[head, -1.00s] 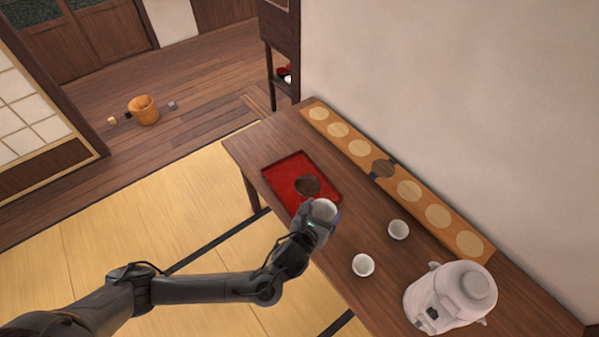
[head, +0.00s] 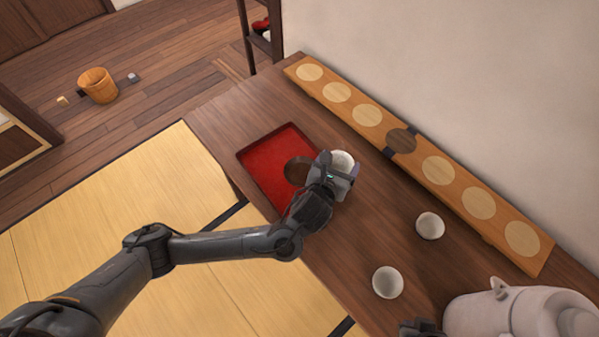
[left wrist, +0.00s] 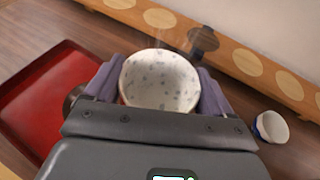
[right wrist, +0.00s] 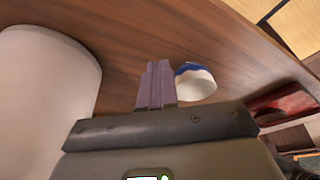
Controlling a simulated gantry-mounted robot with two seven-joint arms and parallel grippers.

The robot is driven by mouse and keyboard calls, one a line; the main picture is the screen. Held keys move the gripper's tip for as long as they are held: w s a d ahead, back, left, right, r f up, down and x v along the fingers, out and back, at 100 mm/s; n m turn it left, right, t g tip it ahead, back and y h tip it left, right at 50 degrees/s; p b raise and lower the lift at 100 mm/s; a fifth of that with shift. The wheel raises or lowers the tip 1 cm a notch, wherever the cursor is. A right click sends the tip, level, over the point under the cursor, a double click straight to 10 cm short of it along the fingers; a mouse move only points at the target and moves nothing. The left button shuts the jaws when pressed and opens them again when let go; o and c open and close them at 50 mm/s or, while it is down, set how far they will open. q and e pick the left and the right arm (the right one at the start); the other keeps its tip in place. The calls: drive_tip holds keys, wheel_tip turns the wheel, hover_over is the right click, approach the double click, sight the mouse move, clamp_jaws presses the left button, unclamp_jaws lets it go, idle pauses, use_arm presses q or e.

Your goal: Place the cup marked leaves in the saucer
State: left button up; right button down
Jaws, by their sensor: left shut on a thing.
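My left gripper (head: 340,172) is shut on a white cup (head: 343,160), held upright just right of the saucer. In the left wrist view the cup (left wrist: 160,80) shows small grey marks, perhaps leaves, between the two fingers. The dark brown round saucer (head: 295,170) lies in the red tray (head: 262,158); the left gripper hides part of it. In the left wrist view only a dark edge of the saucer (left wrist: 75,98) shows, left of the gripper. My right gripper (right wrist: 156,85) has its fingers together, with nothing between them; it is low above the table.
Two more white cups (head: 430,225) (head: 388,282) stand on the table (head: 345,240); one shows a blue band (right wrist: 193,70) in the right wrist view. A white kettle-like pot (head: 510,315) stands at the bottom right. A long board with round discs (head: 437,170) lies along the wall.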

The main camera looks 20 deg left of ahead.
use_arm(q)
drive_tip(key=shift+d+f+b, duration=0.2)
drive_tip(key=shift+f+b, duration=0.1)
drive_tip(key=shift+f, duration=0.05)
use_arm(e)
drive_tip(key=shift+s+d+f, duration=0.1)
drive_tip(key=shift+s+f, duration=0.2)
drive_tip(key=shift+f, duration=0.7)
use_arm(q)
drive_tip(key=shift+w+a+f+b, duration=0.2)
drive_tip(key=shift+w+a+b, duration=0.1)
drive_tip(key=shift+b, duration=0.1)
use_arm(e)
drive_tip(key=shift+f, duration=0.2)
use_arm(q)
drive_tip(key=b, duration=0.2)
hover_over(301, 174)
wheel_tip(301, 174, down, 6)
drive_tip(key=shift+f, duration=0.25)
use_arm(e)
drive_tip(key=shift+x, duration=1)
use_arm(q)
drive_tip(key=shift+f+b, duration=0.7)
drive_tip(key=shift+f, duration=1.3)
use_arm(e)
drive_tip(key=shift+s+f, duration=0.15)
drive_tip(key=shift+f, duration=0.55)
use_arm(q)
drive_tip(key=shift+w+f, duration=0.1)
